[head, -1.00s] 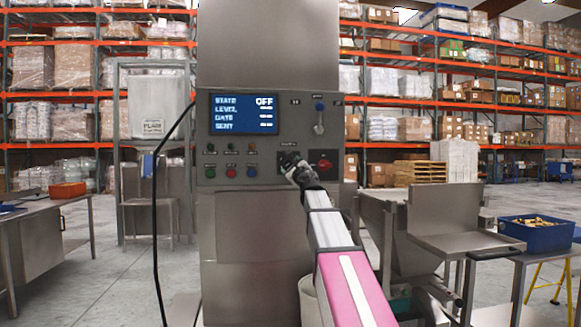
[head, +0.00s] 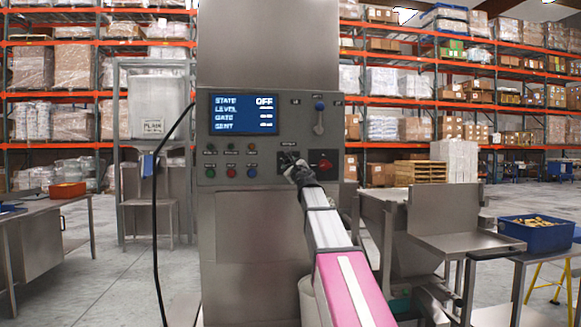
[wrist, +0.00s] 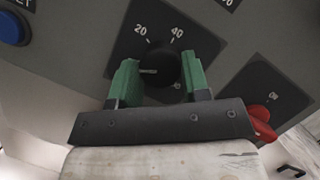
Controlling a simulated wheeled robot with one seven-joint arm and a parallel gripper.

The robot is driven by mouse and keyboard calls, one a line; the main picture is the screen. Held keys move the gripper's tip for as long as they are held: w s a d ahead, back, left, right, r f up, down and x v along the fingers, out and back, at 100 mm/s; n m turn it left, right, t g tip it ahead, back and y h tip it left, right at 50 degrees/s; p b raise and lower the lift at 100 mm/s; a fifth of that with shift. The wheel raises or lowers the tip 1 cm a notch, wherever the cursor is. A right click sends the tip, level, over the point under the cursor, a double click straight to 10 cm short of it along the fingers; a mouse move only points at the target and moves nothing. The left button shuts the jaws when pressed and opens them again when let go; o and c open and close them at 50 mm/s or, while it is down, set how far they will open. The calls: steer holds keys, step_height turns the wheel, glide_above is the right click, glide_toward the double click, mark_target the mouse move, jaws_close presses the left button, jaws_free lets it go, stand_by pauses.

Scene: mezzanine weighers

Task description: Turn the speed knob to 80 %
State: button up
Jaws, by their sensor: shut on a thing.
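The speed knob (wrist: 158,68) is a black round knob on a dark square plate with the numbers 20 and 40 showing in the wrist view; other marks are hidden or too small to read. A pale pointer line on the knob points to the left in that view, below the 20 mark. My gripper (wrist: 156,80) has its two green fingers on either side of the knob, shut on it. In the head view my gripper (head: 292,168) reaches the panel and covers most of the knob.
A red rotary switch (head: 320,163) sits close to the right of the knob; it also shows in the wrist view (wrist: 263,122). A blue-topped lever (head: 319,118) is above. Coloured buttons (head: 231,172) are to the left. The screen (head: 244,114) reads STATE OFF.

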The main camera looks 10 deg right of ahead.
steer(key=m+h, duration=0.1)
steer(key=m, duration=0.2)
steer(key=m+t+h, duration=0.1)
steer(key=m+h, duration=0.1)
steer(key=m, duration=0.2)
steer(key=shift+a, duration=0.15)
steer(key=shift+m+h, duration=0.5)
steer(key=shift+m, duration=0.5)
